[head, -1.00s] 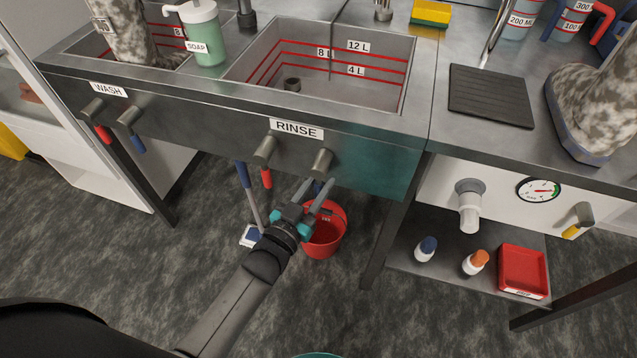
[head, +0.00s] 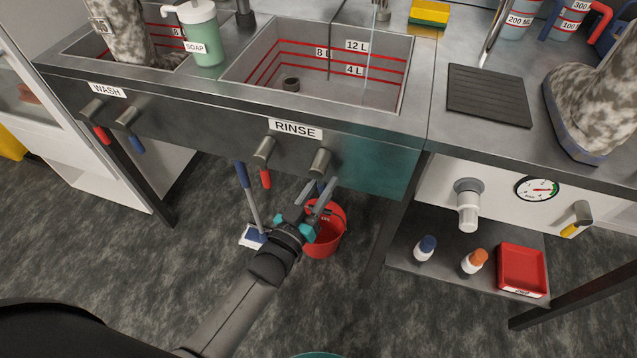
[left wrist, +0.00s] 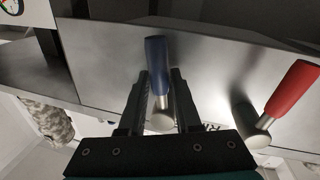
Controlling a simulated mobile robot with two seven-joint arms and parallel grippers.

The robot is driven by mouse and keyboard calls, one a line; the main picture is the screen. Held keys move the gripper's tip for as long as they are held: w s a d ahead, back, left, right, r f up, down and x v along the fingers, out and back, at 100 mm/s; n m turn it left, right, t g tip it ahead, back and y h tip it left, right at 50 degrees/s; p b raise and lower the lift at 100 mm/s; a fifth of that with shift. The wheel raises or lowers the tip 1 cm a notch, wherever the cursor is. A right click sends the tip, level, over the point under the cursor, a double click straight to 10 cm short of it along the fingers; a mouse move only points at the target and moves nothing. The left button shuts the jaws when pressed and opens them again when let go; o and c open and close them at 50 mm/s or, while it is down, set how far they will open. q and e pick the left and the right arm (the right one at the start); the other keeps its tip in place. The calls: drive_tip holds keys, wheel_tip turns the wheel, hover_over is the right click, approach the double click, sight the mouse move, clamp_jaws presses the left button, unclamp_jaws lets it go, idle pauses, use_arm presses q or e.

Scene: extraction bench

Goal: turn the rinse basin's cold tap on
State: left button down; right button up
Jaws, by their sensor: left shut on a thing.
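The rinse basin (head: 300,105) carries a RINSE label (head: 296,129) on its front. Below the label are a red-handled tap (head: 265,177) and, to its right, the blue-handled cold tap (head: 321,163). My left gripper (head: 318,195) is shut on the cold tap's blue handle, which is mostly hidden in the head view. In the left wrist view the blue handle (left wrist: 157,62) lies between the two fingers (left wrist: 160,88), with the red handle (left wrist: 293,88) apart to the right. A thin clear stream (head: 369,60) runs into the basin from the spout (head: 382,11). My right gripper is not in view.
A red bucket (head: 328,238) and a blue-handled brush (head: 250,205) are on the floor close to the left gripper. The wash taps (head: 128,118) are further left. A shelf with bottles and a red tray (head: 522,270) is at the right.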

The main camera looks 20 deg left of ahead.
use_arm(q)
drive_tip(key=n, duration=0.1)
drive_tip(key=d+n, duration=0.1)
drive_tip(key=n, duration=0.2)
drive_tip(key=shift+d+r+t, duration=0.25)
drive_tip(key=shift+r+t, duration=0.15)
drive_tip(key=n, duration=0.2)
drive_tip(key=d+r+n, duration=0.1)
drive_tip(key=n, duration=0.1)
drive_tip(key=shift+d+t+y, duration=0.1)
drive_tip(key=shift+t+y, duration=0.2)
drive_tip(key=shift+y, duration=0.1)
drive_tip(key=n, duration=0.2)
drive_tip(key=r+n+y, duration=0.1)
drive_tip(key=n, duration=0.1)
drive_tip(key=shift+d+r+t, duration=0.1)
drive_tip(key=shift+d+t, duration=0.2)
drive_tip(key=shift+d, duration=0.1)
drive_tip(key=shift+d+r+n+y, duration=0.1)
drive_tip(key=shift+r+n+y, duration=0.2)
drive_tip(key=shift+n, duration=0.55)
drive_tip(key=shift+d+r+n+y, duration=0.1)
drive_tip(key=shift+r+n+y, duration=0.15)
drive_tip(key=shift+n, duration=0.6)
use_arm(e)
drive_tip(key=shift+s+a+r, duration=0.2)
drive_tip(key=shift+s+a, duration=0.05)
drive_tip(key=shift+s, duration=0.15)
use_arm(q)
drive_tip(key=shift+r, duration=0.15)
